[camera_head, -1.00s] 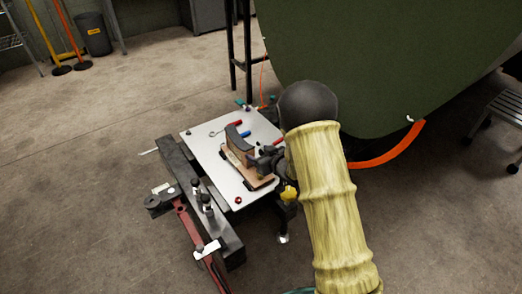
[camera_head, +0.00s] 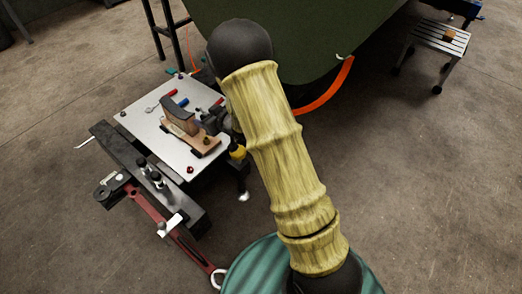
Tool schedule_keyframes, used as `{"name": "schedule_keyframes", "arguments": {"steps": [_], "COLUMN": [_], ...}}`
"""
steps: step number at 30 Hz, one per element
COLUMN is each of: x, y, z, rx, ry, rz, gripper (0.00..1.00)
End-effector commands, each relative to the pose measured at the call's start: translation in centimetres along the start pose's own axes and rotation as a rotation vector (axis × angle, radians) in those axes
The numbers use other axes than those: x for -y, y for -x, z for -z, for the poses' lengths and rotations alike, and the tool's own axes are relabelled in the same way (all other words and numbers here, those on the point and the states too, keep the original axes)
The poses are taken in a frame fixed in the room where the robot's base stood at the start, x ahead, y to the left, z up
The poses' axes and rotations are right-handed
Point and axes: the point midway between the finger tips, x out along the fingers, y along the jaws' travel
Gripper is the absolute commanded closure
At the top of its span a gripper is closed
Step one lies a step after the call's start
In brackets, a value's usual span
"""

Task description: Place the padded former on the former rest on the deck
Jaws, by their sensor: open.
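The padded former (camera_head: 179,114), a dark grey-brown curved block with a wooden lower part, sits on the wooden former rest (camera_head: 203,146). Both are on the pale metal deck (camera_head: 150,124). The former looks upright, and its lower edge appears to meet the rest. My gripper (camera_head: 213,116) is dark and small in this view, just right of the former. It is open. My arm hides part of the area right of the deck, and I cannot tell whether the fingers touch the former.
Red and blue handled tools (camera_head: 169,93) and a ring-ended tool (camera_head: 152,108) lie on the far deck. A dark beam (camera_head: 130,160) and red bar (camera_head: 150,207) flank the near left side. The green fuselage panel (camera_head: 310,50) stands behind; a step stool (camera_head: 437,42) is far right.

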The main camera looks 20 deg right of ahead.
Motion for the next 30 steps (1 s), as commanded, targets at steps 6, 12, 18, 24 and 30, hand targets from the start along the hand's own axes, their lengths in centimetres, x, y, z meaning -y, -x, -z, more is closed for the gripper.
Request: {"name": "schedule_keyframes", "arguments": {"steps": [6, 12, 18, 24, 30], "x": [-3.5, -3.7, -0.9, 2.4, 2.9], "y": [7.1, 15.6, 24.6, 30.3, 31.1], "z": [0.3, -1.6, -4.2, -6.2, -6.5], "rx": [0.208, 0.445, 0.683, 0.84, 0.866], "ry": [-0.081, -0.194, -0.327, -0.419, -0.43], "rz": [-0.193, -0.305, -0.34, -0.322, -0.315], "gripper": [0.4, 0.4, 0.4, 0.4, 0.4]}}
